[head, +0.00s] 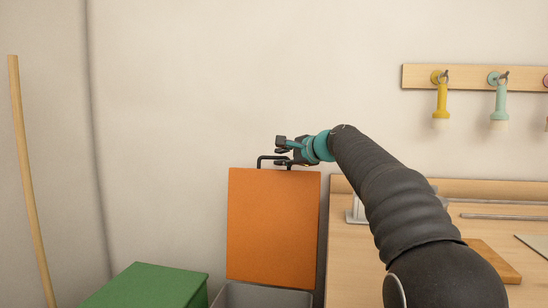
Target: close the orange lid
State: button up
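The orange lid (273,228) stands upright, raised at the back of a grey bin (262,295), whose rim shows at the bottom edge. A black bar handle (265,158) is on the lid's top edge. My gripper (281,151) is at the handle's right part and points left. Its fingers look apart, one above the other, with the lower one overlapping the handle in the picture. I cannot tell whether it touches the handle. Nothing shows held between the fingers.
A green box or closed bin (148,287) stands left of the grey bin. A wooden workbench (345,270) is close on the right. Flashlights hang from a wall rail (470,77) above it. A wooden pole (28,180) leans at far left. The wall above the green box is clear.

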aim_at(276, 158)
jog(key=shift+x, duration=2.05)
grip_shut()
